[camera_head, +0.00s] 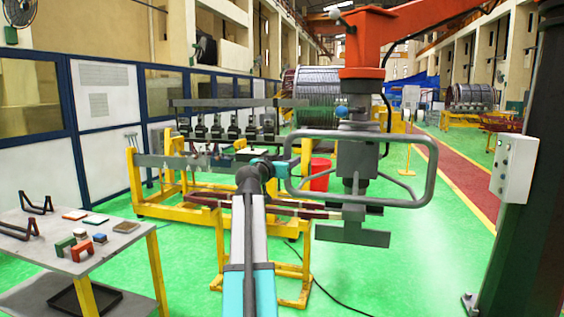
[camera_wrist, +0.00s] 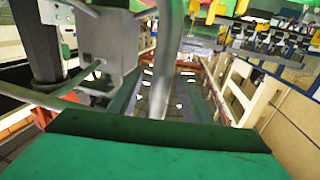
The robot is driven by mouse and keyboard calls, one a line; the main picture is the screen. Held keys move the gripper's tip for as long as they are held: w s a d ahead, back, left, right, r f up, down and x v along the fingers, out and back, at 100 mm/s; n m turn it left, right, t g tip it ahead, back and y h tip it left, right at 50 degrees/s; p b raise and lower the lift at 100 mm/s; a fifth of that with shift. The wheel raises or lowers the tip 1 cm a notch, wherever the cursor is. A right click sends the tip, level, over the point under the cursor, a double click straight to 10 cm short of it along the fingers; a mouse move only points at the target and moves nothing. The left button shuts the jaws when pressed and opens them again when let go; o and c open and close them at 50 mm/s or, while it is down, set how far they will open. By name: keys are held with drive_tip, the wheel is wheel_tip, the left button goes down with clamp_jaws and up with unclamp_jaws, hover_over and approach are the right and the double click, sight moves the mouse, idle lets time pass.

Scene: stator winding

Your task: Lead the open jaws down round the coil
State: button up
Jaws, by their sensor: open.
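My arm reaches up from the bottom of the head view, and my gripper (camera_head: 272,168) is at its far end, small and partly hidden by my wrist. Its jaws are open, but I cannot make out the fingertips clearly. It is close to the left end of the grey tube loop. I cannot identify the coil with certainty. A dark red bar (camera_head: 297,208) lies across the yellow stand, below and beyond my gripper. In the wrist view a broad green surface (camera_wrist: 150,150) fills the bottom, and I cannot tell what it belongs to. I see no coil between the jaws.
A grey tube loop (camera_head: 426,180) hangs with the grey hoist head under the orange boom (camera_head: 430,18), right beside my gripper. A yellow stand (camera_head: 220,245) is beyond. A table (camera_head: 125,262) with small blocks and dark brackets stands at left.

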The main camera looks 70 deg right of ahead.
drive_tip(key=shift+d, duration=0.4)
clamp_jaws()
idle(0.6)
idle(0.6)
drive_tip(key=c, duration=0.8)
unclamp_jaws()
clamp_jaws()
idle(0.4)
